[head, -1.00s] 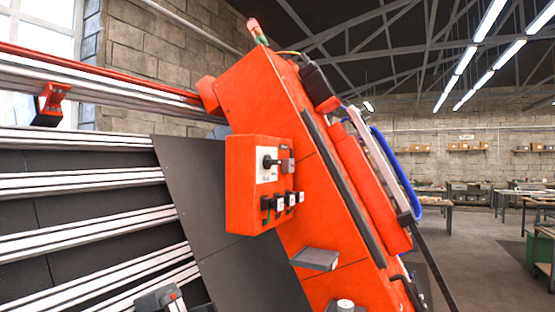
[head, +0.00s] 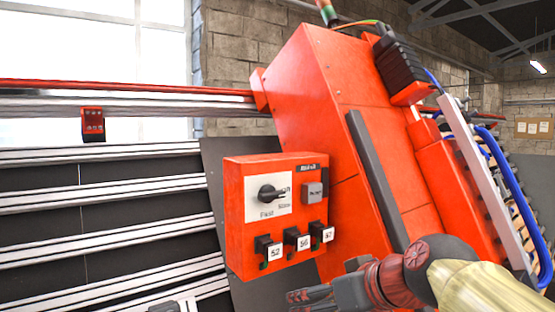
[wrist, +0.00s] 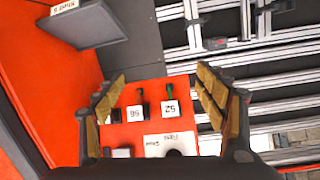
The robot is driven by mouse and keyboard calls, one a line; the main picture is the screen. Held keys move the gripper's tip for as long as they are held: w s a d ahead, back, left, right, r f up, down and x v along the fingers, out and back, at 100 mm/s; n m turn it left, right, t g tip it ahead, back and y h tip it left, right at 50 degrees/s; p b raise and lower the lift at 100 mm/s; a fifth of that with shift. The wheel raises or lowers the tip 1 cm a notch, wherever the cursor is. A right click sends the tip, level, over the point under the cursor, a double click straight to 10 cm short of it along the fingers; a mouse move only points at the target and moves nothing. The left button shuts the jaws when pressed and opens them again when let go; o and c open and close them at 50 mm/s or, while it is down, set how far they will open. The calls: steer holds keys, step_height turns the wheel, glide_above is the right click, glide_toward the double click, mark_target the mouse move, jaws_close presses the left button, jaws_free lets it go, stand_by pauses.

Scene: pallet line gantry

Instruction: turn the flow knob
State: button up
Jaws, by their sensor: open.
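A black rotary knob (head: 270,194) sits on a white plate (head: 258,211) with lettering, on the front of a red control box (head: 235,228). "Fast" can be read on the plate; I cannot read the word flow on it. In the wrist view the white plate (wrist: 160,146) is at the bottom, with the knob (wrist: 173,153) partly hidden by the gripper's body. My gripper (head: 302,297) is below and right of the box in the head view. Its padded fingers (wrist: 162,78) are apart in the wrist view, with nothing gripped between them.
Several black switches (head: 267,250) with numbered white tags line the box's lower front, near the knob. A grey button (head: 314,193) is right of it. A grey shelf (wrist: 98,25) juts out in the wrist view. White rails (head: 110,189) fill the left side.

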mark_target(273, 193)
steer(key=w+a+r+n+t+y+p, duration=0.1)
steer(key=w+a+r+p, duration=0.3)
steer(key=r, duration=0.6)
steer(key=w+r+n+t+y+p, duration=0.1)
steer(key=w+r+p, duration=0.2)
steer(key=w+r, duration=0.55)
steer(key=shift+w+a+f+p, duration=0.3)
steer(key=shift+w+a, duration=0.4)
steer(key=shift+a, duration=0.05)
steer(key=shift+w+a+f+p, duration=0.3)
steer(key=shift+w+a, duration=0.35)
steer(key=shift+a, duration=0.05)
steer(key=shift+w+a+f+p, duration=0.3)
steer(key=shift+w+a, duration=0.4)
steer(key=shift+a, duration=0.05)
steer(key=c, duration=0.3)
steer(key=c, duration=0.8)
steer(key=shift+c, duration=0.3)
